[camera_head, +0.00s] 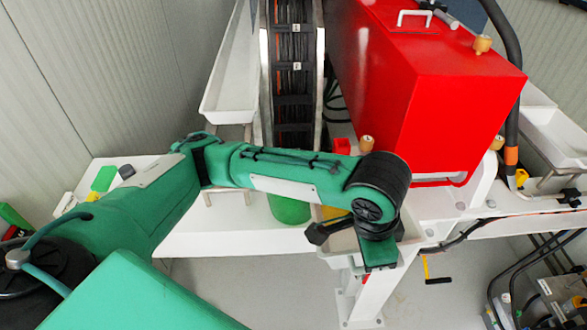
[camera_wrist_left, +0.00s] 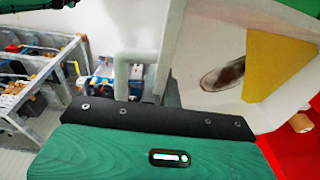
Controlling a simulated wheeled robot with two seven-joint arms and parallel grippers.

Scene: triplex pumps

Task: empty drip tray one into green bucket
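A white drip tray (camera_head: 340,258) hangs at the pump's front end, partly hidden behind my left wrist. In the left wrist view the white tray (camera_wrist_left: 215,98) shows a dark wet patch (camera_wrist_left: 224,75) and a yellow wedge-shaped area (camera_wrist_left: 275,65). No label on it can be read. The green bucket (camera_head: 290,210) stands left of this tray, mostly hidden under my left forearm. My left gripper (camera_head: 379,256) is over or beside the tray's right part. Its fingertips are hidden, so I cannot tell if it touches the tray. My right gripper is out of view.
A big red pump housing (camera_head: 450,100) rises behind my wrist. More white trays stand at upper left (camera_head: 222,95) and far right (camera_head: 565,150). Hoses and a pipe frame (camera_head: 550,290) are at lower right. Grey floor (camera_head: 240,285) is open in front.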

